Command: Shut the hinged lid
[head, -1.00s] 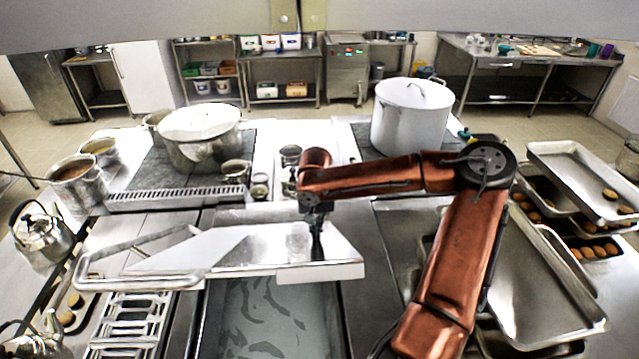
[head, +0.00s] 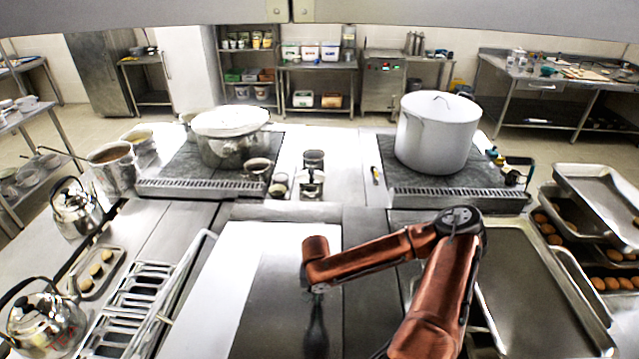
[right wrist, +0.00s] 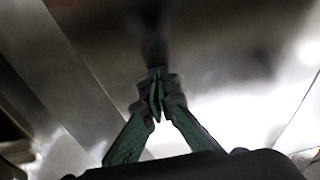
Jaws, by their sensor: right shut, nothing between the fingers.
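The hinged lid (head: 235,270) is a broad shiny steel panel, lying about flat over the well between the two stove tops in the head view. Its bar handle (head: 188,262) runs along its left side. I cannot tell whether it is fully seated. My right gripper (head: 318,291) is over the lid's right part, pointing down, mostly hidden by its wrist. In the right wrist view the gripper's green fingers (right wrist: 156,92) are together and empty. Their tips are at or very near the lid's shiny surface (right wrist: 215,60), with a dark reflection ahead. My left gripper is out of view.
A tall white stockpot (head: 437,140) stands on the back right stove and a lidded pot (head: 232,140) on the left one. Kettles (head: 76,208) and a slatted rack (head: 130,305) are at left. Steel trays (head: 525,290) crowd the right.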

